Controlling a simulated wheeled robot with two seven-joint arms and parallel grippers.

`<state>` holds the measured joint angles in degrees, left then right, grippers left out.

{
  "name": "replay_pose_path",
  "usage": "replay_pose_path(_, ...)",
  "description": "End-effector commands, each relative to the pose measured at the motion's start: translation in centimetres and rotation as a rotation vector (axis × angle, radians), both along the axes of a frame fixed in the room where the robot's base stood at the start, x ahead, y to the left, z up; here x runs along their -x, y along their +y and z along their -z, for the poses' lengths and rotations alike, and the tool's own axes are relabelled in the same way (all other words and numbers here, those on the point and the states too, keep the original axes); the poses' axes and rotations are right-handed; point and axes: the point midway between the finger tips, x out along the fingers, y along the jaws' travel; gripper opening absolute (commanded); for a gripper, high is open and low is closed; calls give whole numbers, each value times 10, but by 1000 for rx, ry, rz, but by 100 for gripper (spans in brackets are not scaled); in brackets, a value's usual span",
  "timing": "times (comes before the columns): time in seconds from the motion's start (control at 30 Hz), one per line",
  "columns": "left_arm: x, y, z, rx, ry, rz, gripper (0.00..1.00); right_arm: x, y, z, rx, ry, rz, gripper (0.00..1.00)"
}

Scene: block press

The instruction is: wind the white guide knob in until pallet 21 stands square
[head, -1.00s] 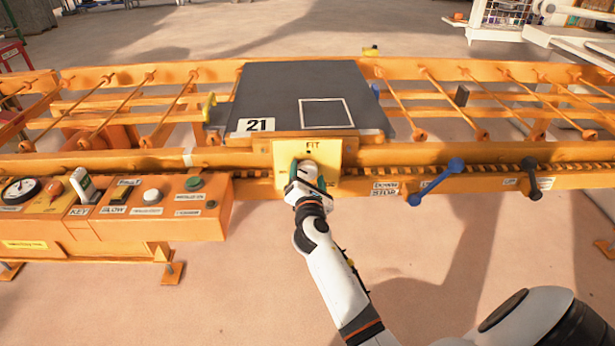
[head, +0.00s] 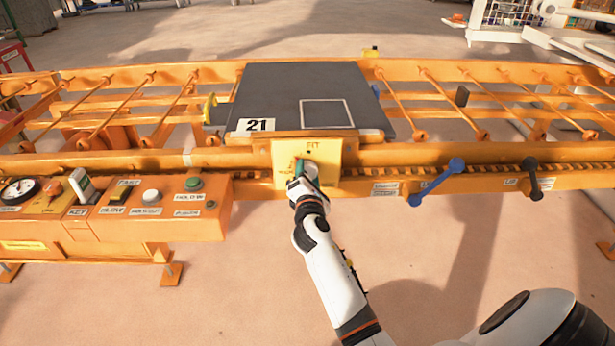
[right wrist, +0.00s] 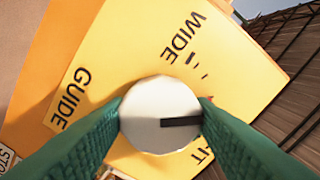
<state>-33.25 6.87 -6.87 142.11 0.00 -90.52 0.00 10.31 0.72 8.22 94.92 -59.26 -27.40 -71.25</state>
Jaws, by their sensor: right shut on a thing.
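Pallet 21 (head: 270,92) is a dark grey slab with a white "21" label and a white square outline. It lies on the orange conveyor; its far edge slopes slightly, and I cannot tell surely whether it is square to the rails. The white guide knob (right wrist: 150,108) sits on a yellow plate (head: 334,153) marked FIT, below the pallet's front edge. In the right wrist view its black mark points right, between WIDE and FIT. My right gripper (head: 306,170) is shut on the knob, with green fingers on both sides (right wrist: 158,112). My left gripper is out of view.
A control box (head: 160,225) with buttons, a key switch and a gauge stands at the left. A blue lever (head: 436,183) and a black lever (head: 534,178) hang from the front rail at the right. The floor in front is clear.

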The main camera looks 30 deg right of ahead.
Motion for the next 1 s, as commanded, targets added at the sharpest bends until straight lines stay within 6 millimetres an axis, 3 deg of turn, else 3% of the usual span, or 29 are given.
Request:
replay_pose_path(0.27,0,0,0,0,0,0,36,0,0,1,-16,-8,0,26)
replay_pose_path(0.3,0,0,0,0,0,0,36,0,0,1,-16,-8,0,52)
replay_pose_path(0.43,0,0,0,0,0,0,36,0,0,1,-16,-7,0,71)
replay_pose_path(0.77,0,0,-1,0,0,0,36,3,2,1,-14,-6,-1,71)
replay_pose_path(1.0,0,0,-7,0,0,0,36,37,23,1,-16,-4,-1,71)
